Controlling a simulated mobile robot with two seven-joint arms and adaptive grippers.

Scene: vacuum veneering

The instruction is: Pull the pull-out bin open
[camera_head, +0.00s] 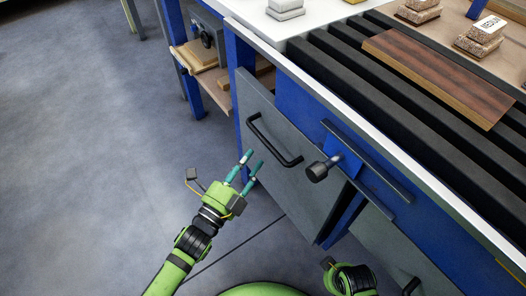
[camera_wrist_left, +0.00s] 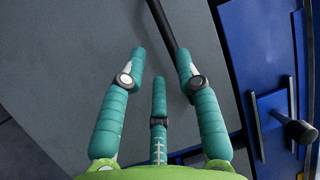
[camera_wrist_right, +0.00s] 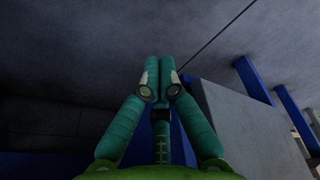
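The pull-out bin has a grey front panel (camera_head: 290,190) under the workbench, with a black bar handle (camera_head: 268,141) near its top. The handle also shows in the left wrist view (camera_wrist_left: 163,22), running from the top edge to behind the right-hand finger. My left gripper (camera_head: 255,161) is open and empty, just in front of the panel and below the handle. Its fingers are spread and do not grip the bar; I cannot tell whether one touches it. My right gripper (camera_wrist_right: 158,62) is shut and empty, its fingertips together; in the head view only its wrist part shows, at the bottom.
A blue clamp-like fixture with a black knob (camera_head: 317,172) sticks out right of the handle. The bench top (camera_head: 270,28) carries black slats and a dark veneered board (camera_head: 437,77). A shelf with boards (camera_head: 200,58) stands beyond. The grey floor (camera_head: 90,150) at left is clear.

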